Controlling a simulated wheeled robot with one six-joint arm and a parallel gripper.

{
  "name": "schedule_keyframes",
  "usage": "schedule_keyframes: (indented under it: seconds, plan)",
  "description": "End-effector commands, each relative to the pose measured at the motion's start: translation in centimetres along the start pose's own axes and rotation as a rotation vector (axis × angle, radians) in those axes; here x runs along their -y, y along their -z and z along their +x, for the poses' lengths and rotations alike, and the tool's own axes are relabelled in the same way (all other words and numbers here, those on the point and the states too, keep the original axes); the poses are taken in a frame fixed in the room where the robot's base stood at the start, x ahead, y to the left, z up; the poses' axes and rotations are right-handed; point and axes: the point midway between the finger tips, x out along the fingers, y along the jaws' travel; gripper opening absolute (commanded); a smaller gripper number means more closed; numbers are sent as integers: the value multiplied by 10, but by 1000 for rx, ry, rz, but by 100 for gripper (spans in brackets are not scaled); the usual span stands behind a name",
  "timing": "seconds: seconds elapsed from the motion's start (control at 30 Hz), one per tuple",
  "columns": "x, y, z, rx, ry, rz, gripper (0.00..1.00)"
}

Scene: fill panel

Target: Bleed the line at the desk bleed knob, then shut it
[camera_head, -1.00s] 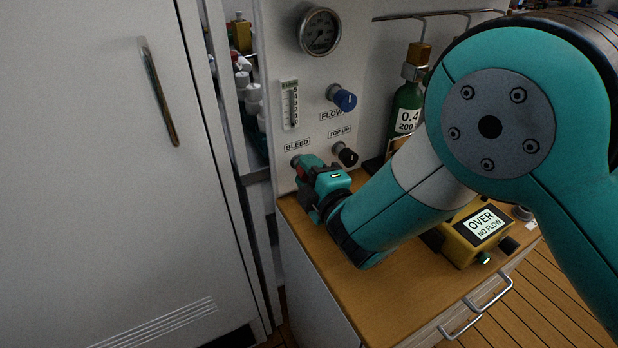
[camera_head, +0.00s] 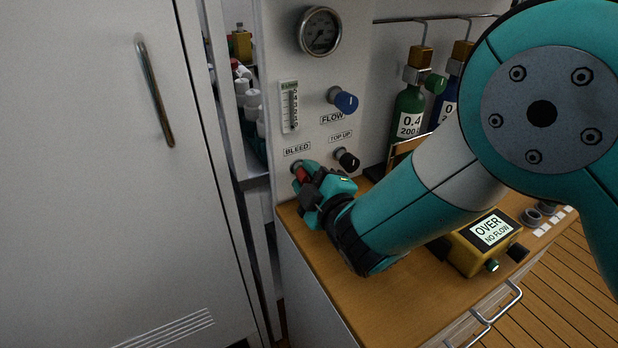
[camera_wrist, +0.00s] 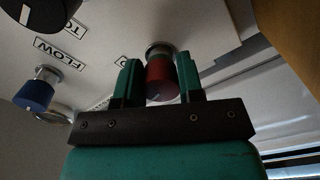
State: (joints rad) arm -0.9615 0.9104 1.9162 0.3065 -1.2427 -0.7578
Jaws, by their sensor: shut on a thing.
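The red bleed knob (camera_head: 301,173) sits on the panel under the BLEED label (camera_head: 297,150). My gripper (camera_head: 308,183) is at the knob and partly covers it in the head view. In the wrist view the red knob (camera_wrist: 161,78) stands between the two green fingers of my gripper (camera_wrist: 158,82), which are shut on it. The knob is still on its round metal mount. A short pale mark shows on its near face, low in the wrist view.
A blue FLOW knob (camera_head: 346,102) and a black TOP UP knob (camera_head: 347,160) are close by on the panel. A gauge (camera_head: 319,31) and flow tube (camera_head: 289,107) are above. A yellow box (camera_head: 483,243) reading OVER, NO FLOW and a green cylinder (camera_head: 408,113) stand on the desk.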

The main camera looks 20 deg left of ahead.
Motion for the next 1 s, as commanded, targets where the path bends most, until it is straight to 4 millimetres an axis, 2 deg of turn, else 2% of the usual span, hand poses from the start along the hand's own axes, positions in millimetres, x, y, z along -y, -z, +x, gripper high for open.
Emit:
schedule_keyframes:
  seconds: [0.1, 0.13, 0.2, 0.23, 0.5, 0.63, 1.0]
  plan:
    - [2, -1, -1, 3, 6, -1, 11]
    - [2, -1, -1, 3, 6, -1, 39]
    - [2, -1, -1, 3, 6, -1, 55]
    - [2, -1, -1, 2, 5, -1, 60]
    - [1, 0, -1, 1, 3, -1, 60]
    - [4, -1, -8, 1, 2, -2, 60]
    - [9, -4, -67, -2, 2, -1, 60]
